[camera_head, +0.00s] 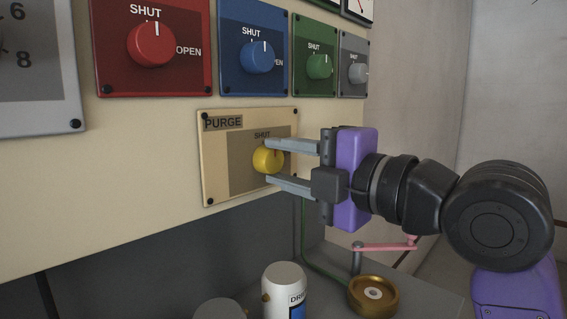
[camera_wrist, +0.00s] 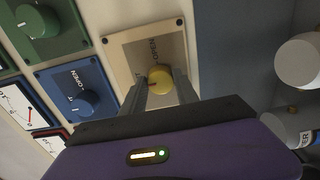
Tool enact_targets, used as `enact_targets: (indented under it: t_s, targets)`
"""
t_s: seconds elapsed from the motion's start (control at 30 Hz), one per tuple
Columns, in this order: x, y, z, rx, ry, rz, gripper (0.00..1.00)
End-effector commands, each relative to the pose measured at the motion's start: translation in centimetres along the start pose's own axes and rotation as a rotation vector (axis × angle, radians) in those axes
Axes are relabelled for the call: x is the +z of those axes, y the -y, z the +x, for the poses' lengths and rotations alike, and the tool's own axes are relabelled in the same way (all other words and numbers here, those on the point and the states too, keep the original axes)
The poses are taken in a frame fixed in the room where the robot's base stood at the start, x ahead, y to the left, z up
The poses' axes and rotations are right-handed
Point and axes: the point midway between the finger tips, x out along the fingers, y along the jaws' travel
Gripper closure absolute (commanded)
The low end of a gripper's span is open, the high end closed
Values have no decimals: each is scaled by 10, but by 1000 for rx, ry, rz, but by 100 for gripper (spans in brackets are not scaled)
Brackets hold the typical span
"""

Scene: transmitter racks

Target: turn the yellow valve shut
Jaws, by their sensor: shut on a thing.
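The yellow valve (camera_head: 267,160) is a round knob on a cream plate (camera_head: 214,165) marked PURGE, with SHUT printed above it. My gripper (camera_head: 268,161) reaches it from the right, one finger at its upper side and one at its lower side, shut on the knob. In the wrist view the yellow valve (camera_wrist: 160,79) sits between the tips of the two fingers (camera_wrist: 160,90), and the word OPEN shows on the plate. The knob's pointer mark is too small or hidden to read.
Red (camera_head: 152,44), blue (camera_head: 257,56), green (camera_head: 319,66) and grey (camera_head: 358,73) knobs sit on plates above. Below stand a white canister (camera_head: 284,290), a brass round piece (camera_head: 373,294) and a pink lever (camera_head: 385,247). Open space lies right of the panel.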

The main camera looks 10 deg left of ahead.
Motion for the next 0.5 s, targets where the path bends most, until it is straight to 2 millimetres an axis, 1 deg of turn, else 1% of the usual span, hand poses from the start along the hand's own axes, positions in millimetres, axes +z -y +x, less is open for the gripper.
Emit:
enact_targets:
  t_s: [0.03, 0.07, 0.13, 0.17, 0.5]
  targets:
    - [-1, 1, 1, -3, -2, -1, 100]
    - [-1, 1, 1, -3, -2, -1, 58]
    - [-1, 1, 1, -3, -2, 0, 44]
    - [-1, 1, 1, -2, -2, 0, 42]
    - [0, 0, -2, 0, 0, 0, 42]
